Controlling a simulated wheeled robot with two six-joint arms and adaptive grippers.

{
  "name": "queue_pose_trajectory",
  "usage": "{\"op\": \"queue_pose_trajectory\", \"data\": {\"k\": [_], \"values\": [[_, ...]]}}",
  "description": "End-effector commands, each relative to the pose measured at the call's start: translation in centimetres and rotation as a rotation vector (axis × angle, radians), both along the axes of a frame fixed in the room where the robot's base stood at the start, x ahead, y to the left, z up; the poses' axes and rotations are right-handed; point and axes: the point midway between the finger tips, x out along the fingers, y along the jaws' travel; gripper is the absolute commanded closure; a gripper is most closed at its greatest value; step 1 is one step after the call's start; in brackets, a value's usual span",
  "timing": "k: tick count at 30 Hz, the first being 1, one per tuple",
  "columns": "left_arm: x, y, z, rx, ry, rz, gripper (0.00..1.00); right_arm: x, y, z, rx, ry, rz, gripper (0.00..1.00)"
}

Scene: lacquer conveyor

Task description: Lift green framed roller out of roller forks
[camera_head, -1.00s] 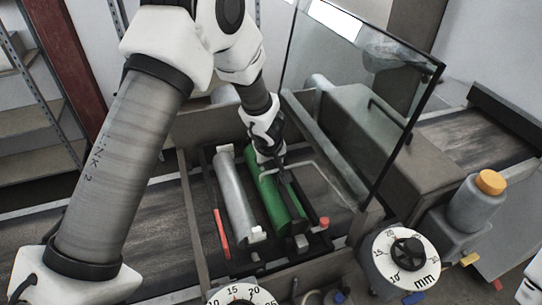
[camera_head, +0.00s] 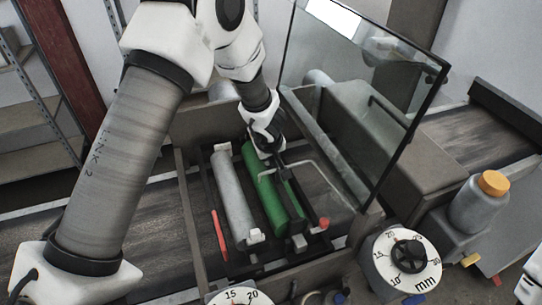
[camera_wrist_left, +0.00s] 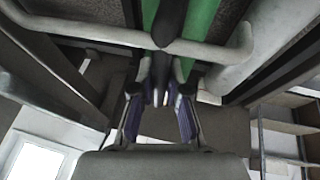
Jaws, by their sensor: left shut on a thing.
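The green framed roller (camera_head: 269,203) lies lengthwise in the machine's open bay, with a dark frame bar along its top. My left gripper (camera_head: 277,167) points down at the roller's far half. In the left wrist view its purple-padded fingers (camera_wrist_left: 160,112) are shut on the frame bar, and the green roller (camera_wrist_left: 203,25) shows on both sides of that bar. The roller forks are mostly hidden under the rollers, so I cannot tell whether the roller is clear of them.
A grey roller (camera_head: 232,195) lies close on the left, and a red rod (camera_head: 219,235) beside it. A bent grey tube (camera_head: 312,175) crosses near the gripper. A tilted glass guard (camera_head: 350,110) stands on the right. Dials (camera_head: 408,262) are in front.

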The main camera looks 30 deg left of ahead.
Motion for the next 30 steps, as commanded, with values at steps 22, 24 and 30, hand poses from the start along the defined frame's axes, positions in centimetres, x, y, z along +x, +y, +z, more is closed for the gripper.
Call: {"op": "queue_pose_trajectory", "data": {"k": [22, 24, 30], "values": [[0.2, 0.0, 3.1, 0.002, -0.006, 0.001, 1.00, 0.0, 0.0, 2.7, 0.000, 0.000, 0.000, 0.60], [0.2, 0.0, 3.4, 0.002, -0.006, 0.001, 1.00, 0.0, 0.0, 2.7, 0.000, 0.000, 0.000, 0.60], [0.2, 0.1, 4.2, 0.002, -0.006, 0.001, 1.00, 0.0, 0.0, 2.8, 0.000, 0.000, 0.000, 0.60]]}}
